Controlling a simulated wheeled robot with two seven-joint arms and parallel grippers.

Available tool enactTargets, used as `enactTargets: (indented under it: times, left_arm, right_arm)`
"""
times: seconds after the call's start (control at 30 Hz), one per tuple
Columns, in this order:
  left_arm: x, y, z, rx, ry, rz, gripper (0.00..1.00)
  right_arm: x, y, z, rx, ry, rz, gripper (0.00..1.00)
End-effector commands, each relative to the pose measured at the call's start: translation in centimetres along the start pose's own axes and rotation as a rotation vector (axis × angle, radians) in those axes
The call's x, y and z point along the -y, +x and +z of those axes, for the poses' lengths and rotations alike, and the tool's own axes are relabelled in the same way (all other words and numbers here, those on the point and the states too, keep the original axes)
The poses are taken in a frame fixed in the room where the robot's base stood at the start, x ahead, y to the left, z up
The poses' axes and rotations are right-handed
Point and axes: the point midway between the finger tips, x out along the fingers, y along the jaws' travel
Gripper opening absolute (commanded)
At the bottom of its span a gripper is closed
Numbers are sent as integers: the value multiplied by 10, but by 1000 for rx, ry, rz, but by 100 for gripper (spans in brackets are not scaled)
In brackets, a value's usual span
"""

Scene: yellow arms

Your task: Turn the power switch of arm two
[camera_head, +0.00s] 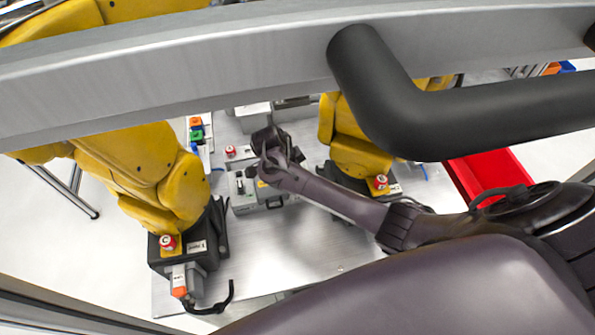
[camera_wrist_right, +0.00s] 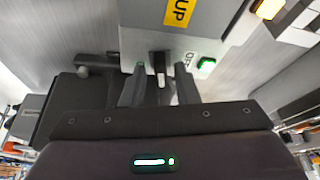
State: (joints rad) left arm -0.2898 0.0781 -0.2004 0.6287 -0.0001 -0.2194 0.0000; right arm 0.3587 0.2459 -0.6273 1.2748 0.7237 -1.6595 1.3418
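In the right wrist view, a grey control box (camera_wrist_right: 205,45) with a yellow label lies ahead. A dark switch lever (camera_wrist_right: 159,68) with a white stripe stands on its edge, beside partly hidden lettering. My right gripper (camera_wrist_right: 161,72) is open, with its two dark fingers on either side of the lever and visible gaps between. In the head view, my right gripper (camera_head: 265,163) reaches from the right over the grey box (camera_head: 246,190) on the metal table; my wrist partly covers it. I cannot tell which yellow arm is arm two. My left gripper is not in view.
A yellow arm (camera_head: 180,185) stands left and another yellow arm (camera_head: 352,140) right, each with a red button on its base. A red bin (camera_head: 490,170) is at right. A grey rail with a black handle (camera_head: 365,75) crosses the foreground.

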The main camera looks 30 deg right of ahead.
Motion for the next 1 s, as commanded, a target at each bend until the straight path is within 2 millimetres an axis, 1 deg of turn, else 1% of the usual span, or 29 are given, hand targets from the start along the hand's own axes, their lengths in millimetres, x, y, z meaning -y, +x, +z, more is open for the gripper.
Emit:
enactTargets:
  times: [0.03, 0.2, 0.47, 0.67, 0.87, 1.0]
  left_arm:
    - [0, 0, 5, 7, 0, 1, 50]
    - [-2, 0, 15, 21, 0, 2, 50]
    - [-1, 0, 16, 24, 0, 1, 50]
    - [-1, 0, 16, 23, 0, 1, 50]
    - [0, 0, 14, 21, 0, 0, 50]
    - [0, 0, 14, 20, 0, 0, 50]
  right_arm:
    - [0, 0, 0, 0, 0, 0, 21]
    - [0, 0, 0, 0, 0, 0, 0]
    - [0, 0, 0, 0, -9, -5, 0]
    - [-1, 0, 0, 0, -66, -28, 0]
    - [-2, 0, 0, 1, -192, -81, 0]
    - [-3, 0, 0, 1, -310, -130, 0]
